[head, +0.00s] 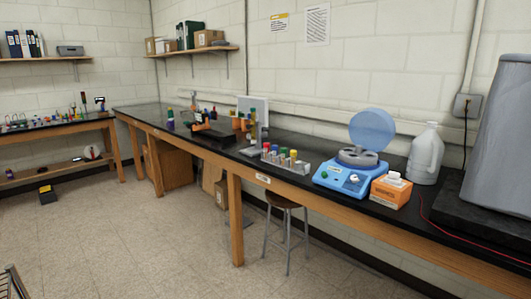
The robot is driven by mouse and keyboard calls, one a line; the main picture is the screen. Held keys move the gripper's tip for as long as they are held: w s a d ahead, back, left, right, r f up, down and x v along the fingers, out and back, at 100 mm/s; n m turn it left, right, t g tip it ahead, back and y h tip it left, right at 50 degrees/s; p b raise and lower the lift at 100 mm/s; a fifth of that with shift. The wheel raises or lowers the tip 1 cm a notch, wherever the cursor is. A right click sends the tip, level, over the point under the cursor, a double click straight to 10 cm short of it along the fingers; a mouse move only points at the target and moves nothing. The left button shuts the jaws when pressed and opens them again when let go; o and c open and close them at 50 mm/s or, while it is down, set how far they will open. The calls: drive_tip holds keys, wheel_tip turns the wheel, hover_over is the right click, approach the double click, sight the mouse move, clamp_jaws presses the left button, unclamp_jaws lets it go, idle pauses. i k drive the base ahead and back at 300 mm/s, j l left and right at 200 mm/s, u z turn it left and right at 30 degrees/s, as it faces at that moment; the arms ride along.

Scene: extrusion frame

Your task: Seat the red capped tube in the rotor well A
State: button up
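A blue and white centrifuge (343,180) stands on the black bench with its round blue lid (372,129) raised. Its grey rotor (357,154) is exposed, but the wells are too small to tell apart, so I cannot pick out well A. A clear tube rack (302,169) stands just left of the centrifuge. It holds several upright tubes with coloured caps (284,152). They are too small for me to say surely which one is the red capped tube. My gripper is not in view.
An orange and white tissue box (390,191) and a white jug (425,154) stand right of the centrifuge. A large grey tapered object (500,140) fills the right edge. A stool (287,204) is under the bench (237,150). Open floor (150,240) lies in front.

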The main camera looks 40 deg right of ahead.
sight(356, 156)
drive_tip(key=z, duration=1.5)
drive_tip(key=i+j+u, duration=0.25)
drive_tip(key=i, duration=0.6)
drive_tip(key=i+j+u, duration=0.1)
drive_tip(key=i+u, duration=0.15)
drive_tip(key=i, duration=0.6)
